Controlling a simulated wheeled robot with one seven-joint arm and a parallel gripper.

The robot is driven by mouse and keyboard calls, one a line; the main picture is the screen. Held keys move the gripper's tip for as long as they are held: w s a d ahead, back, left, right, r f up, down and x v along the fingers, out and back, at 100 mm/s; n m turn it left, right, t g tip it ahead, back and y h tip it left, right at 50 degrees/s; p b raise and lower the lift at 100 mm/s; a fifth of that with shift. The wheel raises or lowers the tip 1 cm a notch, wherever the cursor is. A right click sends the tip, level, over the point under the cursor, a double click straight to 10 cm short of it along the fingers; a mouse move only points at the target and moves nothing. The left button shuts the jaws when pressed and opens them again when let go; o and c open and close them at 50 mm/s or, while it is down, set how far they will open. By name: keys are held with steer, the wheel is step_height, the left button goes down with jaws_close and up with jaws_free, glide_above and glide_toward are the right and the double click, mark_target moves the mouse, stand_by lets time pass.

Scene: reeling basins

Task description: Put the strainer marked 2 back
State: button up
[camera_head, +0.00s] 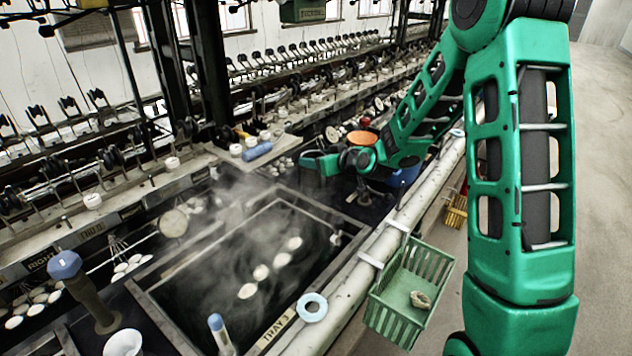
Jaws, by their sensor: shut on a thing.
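My gripper (312,161) is at the end of my green arm, above the far edge of the steaming basin marked TRAY 3 (272,338). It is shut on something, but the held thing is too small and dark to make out. I cannot read a 2 on any strainer here. A round pale disc (173,222), which may be a strainer, is over the basins at left, apart from my gripper. An orange round dish (362,138) shows just behind my wrist.
Several pale cocoons (261,272) float in the basin. A pale blue ring (312,307) lies on the front ledge, and a green basket (411,290) hangs outside it. A blue cylinder (257,151) lies on the back shelf. Open floor is at right.

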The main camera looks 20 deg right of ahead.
steer(key=shift+s+d+f, duration=0.1)
steer(key=shift+f, duration=1.4)
steer(key=shift+d+f, duration=0.1)
steer(key=shift+f, duration=1.4)
steer(key=o, duration=1.5)
steer(key=shift+c, duration=0.2)
steer(key=v, duration=1.1)
steer(key=shift+s+d+r, duration=0.1)
steer(key=shift+s+r, duration=0.2)
steer(key=shift+s, duration=0.15)
